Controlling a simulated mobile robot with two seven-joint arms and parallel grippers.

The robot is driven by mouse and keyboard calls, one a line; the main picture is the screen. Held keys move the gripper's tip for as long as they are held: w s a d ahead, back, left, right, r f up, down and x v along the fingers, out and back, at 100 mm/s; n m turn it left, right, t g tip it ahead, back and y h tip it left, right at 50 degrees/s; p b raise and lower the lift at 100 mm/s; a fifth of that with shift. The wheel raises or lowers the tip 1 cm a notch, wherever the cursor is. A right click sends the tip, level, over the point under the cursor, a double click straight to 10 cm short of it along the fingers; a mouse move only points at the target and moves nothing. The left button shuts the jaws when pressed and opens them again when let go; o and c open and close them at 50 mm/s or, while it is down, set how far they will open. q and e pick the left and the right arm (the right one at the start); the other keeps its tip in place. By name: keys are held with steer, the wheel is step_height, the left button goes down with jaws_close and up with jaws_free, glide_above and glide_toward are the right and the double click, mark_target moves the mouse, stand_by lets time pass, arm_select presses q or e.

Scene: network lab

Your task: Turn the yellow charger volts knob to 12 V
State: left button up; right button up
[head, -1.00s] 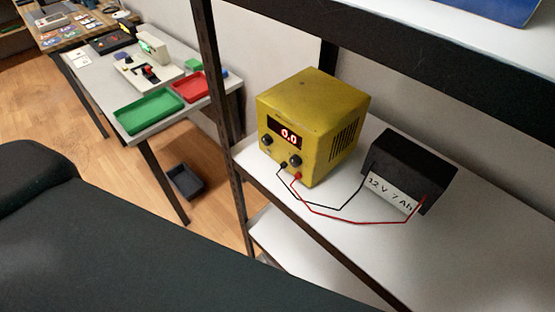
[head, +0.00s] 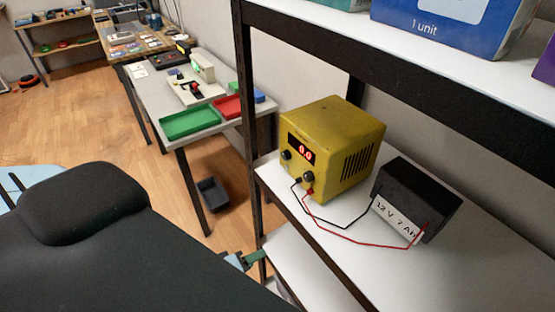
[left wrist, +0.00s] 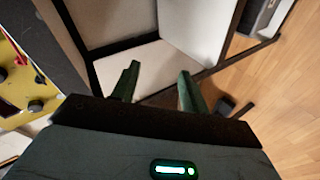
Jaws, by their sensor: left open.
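The yellow charger (head: 345,125) stands on the white shelf, its display lit with what looks like 0.0. Two dark knobs sit on its front: an upper left knob (head: 286,155) and a lower right knob (head: 308,177). I cannot read which is volts. Part of the charger (left wrist: 18,88) shows at the left edge of the left wrist view, with a dark knob (left wrist: 36,106). My left gripper (head: 254,257) is below and left of the charger, near the shelf post, apart from the knobs. Its green fingers (left wrist: 160,88) are open and empty. My right gripper is not visible.
A black battery (head: 418,195) marked 12 V 7 Ah is wired to the charger by red and black leads. An upper shelf (head: 400,60) overhangs them, and a dark post (head: 248,100) stands left. A table with green (head: 190,122) and red trays is beyond.

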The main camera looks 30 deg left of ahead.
arm_select(q)
steer(key=w+a+r+n+t+h, duration=0.1)
steer(key=w+a+r+n+t, duration=0.15)
steer(key=w+r+n, duration=0.55)
steer(key=n+t+h, duration=0.2)
steer(key=n+t, duration=0.1)
steer(key=n, duration=0.3)
glide_toward(284, 157)
steer(key=w, duration=0.1)
steer(key=p+x, duration=0.1)
steer(key=x, duration=0.5)
steer(key=shift+w+d+r, duration=0.1)
steer(key=shift+w+d, duration=0.15)
steer(key=shift+w, duration=0.3)
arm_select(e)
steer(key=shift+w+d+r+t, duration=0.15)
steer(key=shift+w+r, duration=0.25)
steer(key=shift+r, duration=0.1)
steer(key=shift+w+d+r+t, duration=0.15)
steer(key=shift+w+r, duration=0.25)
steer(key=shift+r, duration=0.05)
arm_select(q)
jaws_close()
